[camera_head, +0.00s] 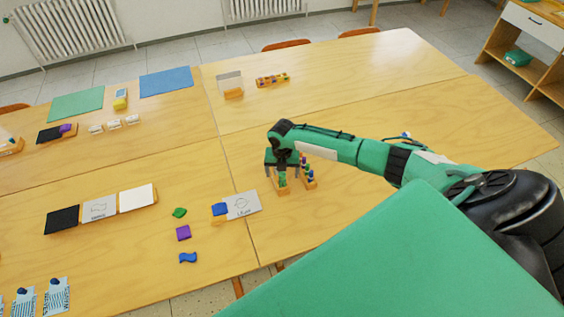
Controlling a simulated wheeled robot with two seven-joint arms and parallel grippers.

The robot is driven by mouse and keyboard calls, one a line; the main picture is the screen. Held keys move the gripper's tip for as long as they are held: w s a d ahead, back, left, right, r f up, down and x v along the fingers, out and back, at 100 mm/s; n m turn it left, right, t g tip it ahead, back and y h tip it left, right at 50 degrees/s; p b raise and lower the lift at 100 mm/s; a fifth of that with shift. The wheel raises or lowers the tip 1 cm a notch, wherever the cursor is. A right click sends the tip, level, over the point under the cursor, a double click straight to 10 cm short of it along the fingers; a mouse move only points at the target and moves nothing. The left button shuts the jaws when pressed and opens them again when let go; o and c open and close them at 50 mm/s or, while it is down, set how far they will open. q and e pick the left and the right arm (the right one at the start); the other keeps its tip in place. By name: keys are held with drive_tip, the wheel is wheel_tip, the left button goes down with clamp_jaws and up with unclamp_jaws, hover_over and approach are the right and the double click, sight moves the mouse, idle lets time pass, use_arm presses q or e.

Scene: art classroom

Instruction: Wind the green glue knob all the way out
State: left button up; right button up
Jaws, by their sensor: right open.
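My right gripper (282,171) reaches in from the right and points down over a small orange wooden stand (284,191). A small green piece (282,181), which looks like the green glue knob, shows on this stand right at the fingertips. The gripper is open around or just above it; at this size I cannot tell whether the fingers touch it. The gripper hides the upper part of the piece, so how far the knob is wound out cannot be seen. My left gripper is not in view.
Beside it stands another orange holder (309,180) with blue and red pieces. To the left lie a white card (243,204), a blue block (220,209) and loose green (179,212), purple (183,233) and blue (187,257) pieces. The tabletop behind the arm is mostly clear.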

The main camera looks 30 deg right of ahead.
drive_tip(key=shift+f+n+b, duration=0.1)
drive_tip(key=shift+n+b, duration=0.45)
drive_tip(key=shift+n, duration=0.25)
drive_tip(key=n+b, duration=0.1)
drive_tip(key=n, duration=0.2)
drive_tip(key=shift+n+b, duration=0.3)
drive_tip(key=n+b, duration=0.2)
drive_tip(key=n, duration=0.2)
drive_tip(key=shift+n, duration=0.4)
drive_tip(key=shift+n+b, duration=0.3)
drive_tip(key=shift+n, duration=0.4)
drive_tip(key=c, duration=1.5)
